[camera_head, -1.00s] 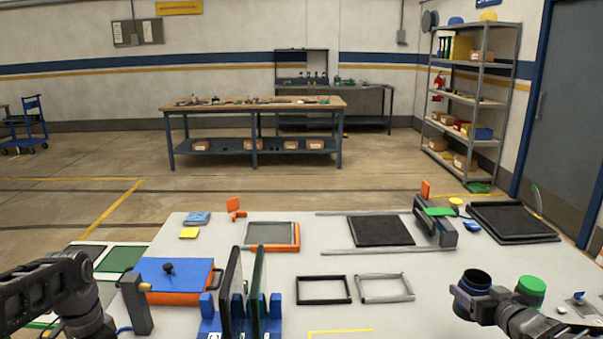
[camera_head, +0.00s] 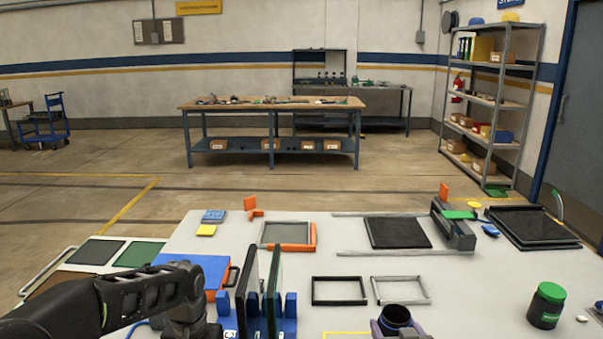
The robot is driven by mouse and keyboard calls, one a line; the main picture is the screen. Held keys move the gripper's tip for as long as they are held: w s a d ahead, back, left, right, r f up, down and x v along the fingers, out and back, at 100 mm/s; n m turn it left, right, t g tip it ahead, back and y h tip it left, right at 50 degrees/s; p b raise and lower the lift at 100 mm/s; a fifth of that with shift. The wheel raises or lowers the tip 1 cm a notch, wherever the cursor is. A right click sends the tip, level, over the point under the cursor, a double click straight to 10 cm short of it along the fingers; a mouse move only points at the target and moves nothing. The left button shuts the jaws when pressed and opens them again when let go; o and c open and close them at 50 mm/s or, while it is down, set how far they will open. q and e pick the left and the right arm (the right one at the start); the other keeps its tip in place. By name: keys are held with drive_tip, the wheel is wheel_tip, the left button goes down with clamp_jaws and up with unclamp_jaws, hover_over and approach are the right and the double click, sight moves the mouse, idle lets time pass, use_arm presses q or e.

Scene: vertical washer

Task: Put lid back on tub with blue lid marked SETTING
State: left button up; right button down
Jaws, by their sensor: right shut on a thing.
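An open dark tub (camera_head: 397,316) without a lid is at the bottom edge of the head view, right of centre. My right gripper (camera_head: 396,330) is shut on it, with its lower part cut off by the frame. A small blue object (camera_head: 490,230), possibly the blue lid, lies at the right back of the table; no marking is readable on it. My left arm comes in from the left over the blue and orange box, but its fingers do not show.
A dark jar with a green lid (camera_head: 547,305) stands at the right. Upright dark panels in a blue rack (camera_head: 288,318) stand left of centre. A black frame (camera_head: 339,291) and a grey frame (camera_head: 401,290) lie flat. A yellow disc (camera_head: 474,205) lies near the back edge.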

use_arm(q)
drive_tip(key=shift+d+f+n, duration=0.2)
drive_tip(key=shift+d+n, duration=0.1)
drive_tip(key=shift+d, duration=0.35)
use_arm(e)
drive_tip(key=shift+s+a+f, duration=0.5)
drive_tip(key=shift+s+a, duration=0.15)
drive_tip(key=s+a+r, duration=0.3)
drive_tip(key=a, duration=0.7)
drive_tip(key=s+a+r, duration=0.3)
drive_tip(key=a+r, duration=0.1)
drive_tip(key=a, duration=0.6)
drive_tip(key=shift+s+r, duration=0.15)
drive_tip(key=shift+s, duration=0.1)
drive_tip(key=shift+d, duration=0.1)
